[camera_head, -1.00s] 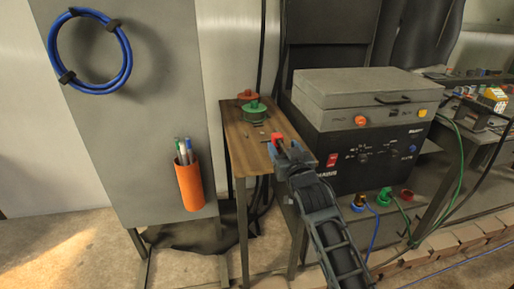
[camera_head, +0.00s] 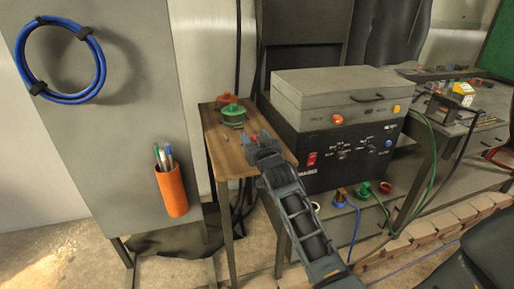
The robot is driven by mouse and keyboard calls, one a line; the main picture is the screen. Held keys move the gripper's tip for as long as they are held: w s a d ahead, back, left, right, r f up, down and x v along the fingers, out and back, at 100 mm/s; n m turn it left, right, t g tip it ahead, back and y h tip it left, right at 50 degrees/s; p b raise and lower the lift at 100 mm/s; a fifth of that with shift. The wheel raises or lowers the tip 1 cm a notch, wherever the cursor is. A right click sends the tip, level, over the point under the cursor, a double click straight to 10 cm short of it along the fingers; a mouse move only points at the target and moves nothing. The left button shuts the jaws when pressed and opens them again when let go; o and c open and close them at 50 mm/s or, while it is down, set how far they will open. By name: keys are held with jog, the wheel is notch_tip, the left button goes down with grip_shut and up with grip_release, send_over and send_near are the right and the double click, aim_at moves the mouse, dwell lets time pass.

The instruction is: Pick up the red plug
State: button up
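The red plug (camera_head: 254,138) is a small red shape at the front part of the narrow wooden side table (camera_head: 228,158). My gripper (camera_head: 255,141) comes in from the lower right, over the table's front edge, with its fingertips at the plug. The gripper hides most of the plug, so only a bit of red shows between or just beyond the fingers. I cannot tell whether the fingers touch it or how far apart they are, nor whether the plug rests on the table.
A green spool (camera_head: 232,114) and a red spool (camera_head: 226,98) stand at the table's back. A grey and black machine (camera_head: 340,125) is close on the right. Sockets with cables, including a green one (camera_head: 364,188), sit below it. An orange pen holder (camera_head: 172,191) hangs at left.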

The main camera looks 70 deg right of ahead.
jog(key=c, duration=1)
jog(key=shift+r, duration=0.1)
